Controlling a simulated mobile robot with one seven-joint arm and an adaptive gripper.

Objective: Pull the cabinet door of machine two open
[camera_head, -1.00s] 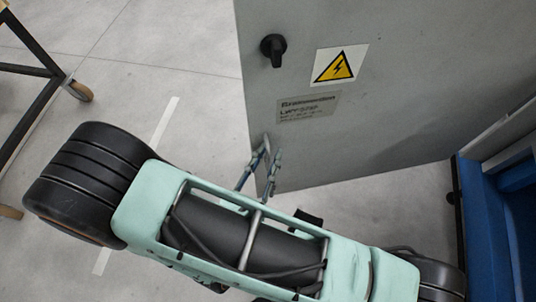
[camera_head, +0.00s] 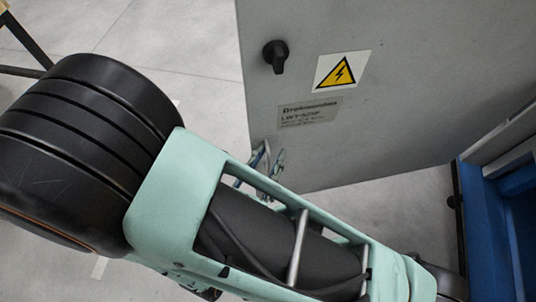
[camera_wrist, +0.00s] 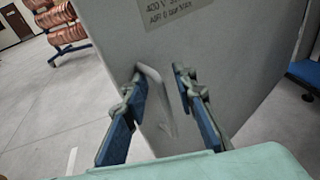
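The grey cabinet door (camera_head: 390,110) stands swung out at an angle from the blue machine body (camera_head: 485,225). It carries a black knob (camera_head: 275,55), a yellow warning sign (camera_head: 341,70) and a label plate. My gripper (camera_head: 266,166) is at the door's lower left corner, partly hidden by my arm. In the wrist view my gripper (camera_wrist: 158,84) shows two blue fingers spread apart, with the door (camera_wrist: 235,65) behind and close to them. A pale strip shows between the fingers. I cannot tell whether either finger touches the door.
A dark-framed stand (camera_head: 25,45) is at the upper left. In the wrist view a rack with copper coils (camera_wrist: 62,22) stands at the back left. The grey floor (camera_wrist: 40,110) left of the door is clear.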

